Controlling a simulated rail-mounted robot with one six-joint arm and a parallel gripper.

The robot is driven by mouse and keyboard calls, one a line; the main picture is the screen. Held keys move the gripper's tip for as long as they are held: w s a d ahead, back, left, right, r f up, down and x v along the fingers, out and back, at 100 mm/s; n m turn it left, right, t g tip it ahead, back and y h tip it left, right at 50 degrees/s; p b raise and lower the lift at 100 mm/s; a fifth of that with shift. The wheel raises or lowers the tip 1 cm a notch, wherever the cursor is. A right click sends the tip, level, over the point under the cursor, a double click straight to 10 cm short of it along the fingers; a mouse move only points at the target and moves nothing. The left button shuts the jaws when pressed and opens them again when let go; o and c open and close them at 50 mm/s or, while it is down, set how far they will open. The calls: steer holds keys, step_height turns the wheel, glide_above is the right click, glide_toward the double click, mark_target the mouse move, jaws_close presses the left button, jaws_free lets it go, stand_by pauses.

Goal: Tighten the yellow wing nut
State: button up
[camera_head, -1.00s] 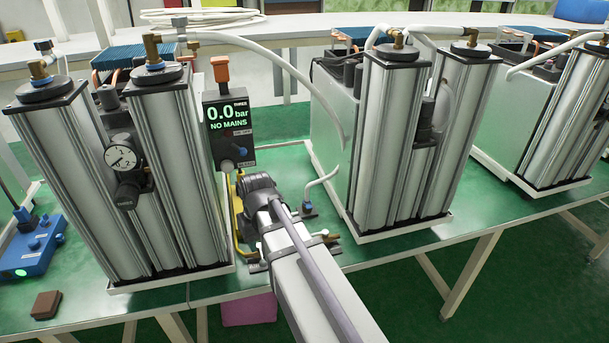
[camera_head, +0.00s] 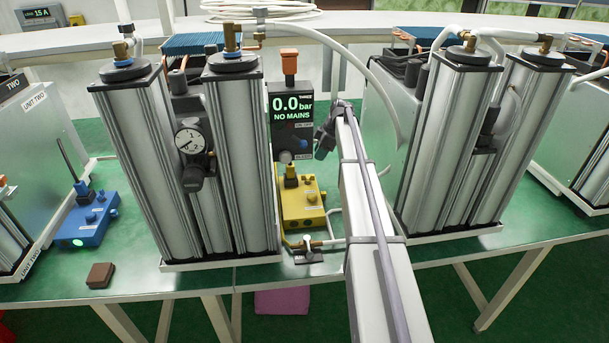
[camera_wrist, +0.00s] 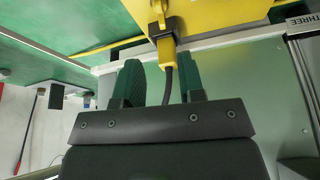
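In the wrist view the yellow box (camera_wrist: 215,22) fills the top. A yellow plug-like part (camera_wrist: 169,53) with a dark cable sticks out of it. My gripper (camera_wrist: 160,80) is open, its two dark green fingers apart. The yellow part shows just beyond and between them, with no visible contact. In the head view my arm's end is beside the display, and the fingers are hidden.
The display (camera_head: 292,118) reads 0.0 bar, NO MAINS. Columns with a gauge (camera_head: 190,141) stand at left, another column pair (camera_head: 445,135) at right. A blue box (camera_head: 88,222) and a brown block (camera_head: 100,275) lie at left. A white hose (camera_head: 385,80) arches over my arm.

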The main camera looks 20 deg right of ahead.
mark_target(308, 175)
steer(key=b+x, duration=1)
steer(key=x, duration=0.1)
steer(key=shift+s+d+f, duration=0.1)
steer(key=shift+s+d, duration=0.05)
steer(key=shift+s, duration=0.05)
steer(key=shift+c, duration=0.3)
jaws_close()
